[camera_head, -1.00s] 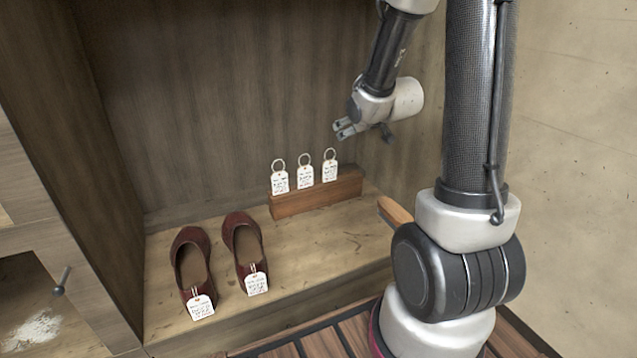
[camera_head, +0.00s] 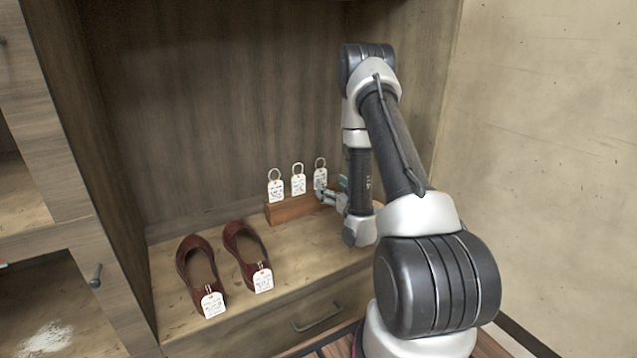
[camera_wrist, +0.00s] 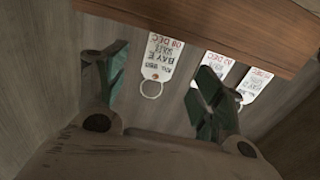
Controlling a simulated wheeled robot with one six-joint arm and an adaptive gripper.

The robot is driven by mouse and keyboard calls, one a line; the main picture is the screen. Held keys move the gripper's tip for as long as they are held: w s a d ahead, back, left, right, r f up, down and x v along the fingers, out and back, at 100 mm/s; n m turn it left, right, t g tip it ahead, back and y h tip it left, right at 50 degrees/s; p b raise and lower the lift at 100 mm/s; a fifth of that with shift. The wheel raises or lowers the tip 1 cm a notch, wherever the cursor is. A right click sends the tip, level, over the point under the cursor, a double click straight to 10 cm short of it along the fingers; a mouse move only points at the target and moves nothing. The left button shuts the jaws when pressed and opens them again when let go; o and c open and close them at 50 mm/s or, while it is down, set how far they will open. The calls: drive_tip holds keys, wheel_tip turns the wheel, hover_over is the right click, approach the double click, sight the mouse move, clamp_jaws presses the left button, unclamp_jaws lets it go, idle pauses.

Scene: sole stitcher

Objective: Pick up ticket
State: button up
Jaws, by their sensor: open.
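Three white tickets with metal rings stand in a row on a wooden block: a left ticket (camera_head: 276,190), a middle ticket (camera_head: 298,184) and a right ticket (camera_head: 320,178). My gripper (camera_head: 324,192) is at the right end of the block, close to the right ticket. In the wrist view my gripper (camera_wrist: 157,78) is open, its green-padded fingers apart. One ticket (camera_wrist: 163,57), upside down with "BAY E" and "08 DEC" on it, shows between the fingertips, ring toward me. The other two tickets are to its right, one partly behind the right finger. I cannot see contact.
The wooden block (camera_head: 285,211) stands on a shelf (camera_head: 180,312) inside a cabinet. Two dark red shoes (camera_head: 247,248) with white tags are to its left. The cabinet's back wall is close behind, and a drawer handle (camera_head: 318,319) is below.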

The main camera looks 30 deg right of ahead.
sight(321, 176)
drive_tip(key=w, duration=0.7)
drive_tip(key=shift+w+a+r, duration=0.15)
drive_tip(key=shift+w+r, duration=0.05)
drive_tip(key=shift+r, duration=0.15)
drive_tip(key=c, duration=0.9)
drive_tip(key=shift+c, duration=0.2)
drive_tip(key=shift+r, duration=0.1)
wheel_tip(321, 176, up, 10)
drive_tip(key=shift+a+f, duration=0.1)
